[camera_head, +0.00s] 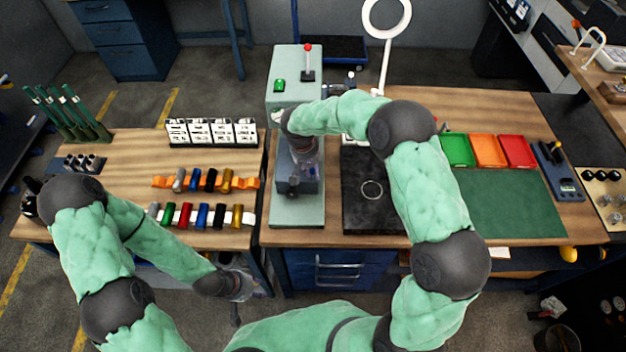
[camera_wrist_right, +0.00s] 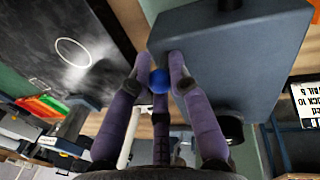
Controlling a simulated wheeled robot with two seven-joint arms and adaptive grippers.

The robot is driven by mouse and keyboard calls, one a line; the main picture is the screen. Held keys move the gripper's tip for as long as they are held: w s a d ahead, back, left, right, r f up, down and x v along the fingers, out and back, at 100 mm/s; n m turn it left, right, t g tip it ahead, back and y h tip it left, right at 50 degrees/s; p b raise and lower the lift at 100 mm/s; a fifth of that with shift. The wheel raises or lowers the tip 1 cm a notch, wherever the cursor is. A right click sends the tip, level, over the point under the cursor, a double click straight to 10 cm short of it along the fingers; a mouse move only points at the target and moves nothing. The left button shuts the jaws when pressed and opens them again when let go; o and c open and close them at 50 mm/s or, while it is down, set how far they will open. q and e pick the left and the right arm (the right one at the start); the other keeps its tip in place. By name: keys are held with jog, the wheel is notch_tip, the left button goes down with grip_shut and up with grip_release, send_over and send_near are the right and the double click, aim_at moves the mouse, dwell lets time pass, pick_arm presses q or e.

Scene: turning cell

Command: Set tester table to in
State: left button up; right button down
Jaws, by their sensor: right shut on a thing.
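The tester (camera_head: 296,95) is a pale green machine with a red-knobbed lever on top, standing on the middle bench. Its grey-blue block-shaped table (camera_head: 309,184) sits over the green base, partly hidden by my right arm. In the right wrist view the grey-blue block (camera_wrist_right: 235,60) is large, just right of my fingers. My right gripper (camera_wrist_right: 159,80) is shut on a small blue ball knob (camera_wrist_right: 159,82) beside that block. In the head view my right gripper (camera_head: 297,185) is over the tester base. My left gripper (camera_head: 237,310) hangs low in front of the left bench; its fingers are unclear.
A black plate (camera_head: 365,215) with a pale ring lies right of the tester. Green, orange and red trays (camera_head: 487,150) and a green mat (camera_head: 510,203) are further right. Racks of coloured cylinders (camera_head: 200,215) and a white numbered holder (camera_head: 211,133) stand on the left bench.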

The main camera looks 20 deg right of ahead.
jog(key=shift+w+d, duration=0.15)
jog(key=shift+w, duration=0.4)
jog(key=shift+r, duration=0.1)
jog(key=c, duration=1.1)
grip_release()
jog(key=shift+c, duration=0.2)
jog(key=shift+w, duration=0.1)
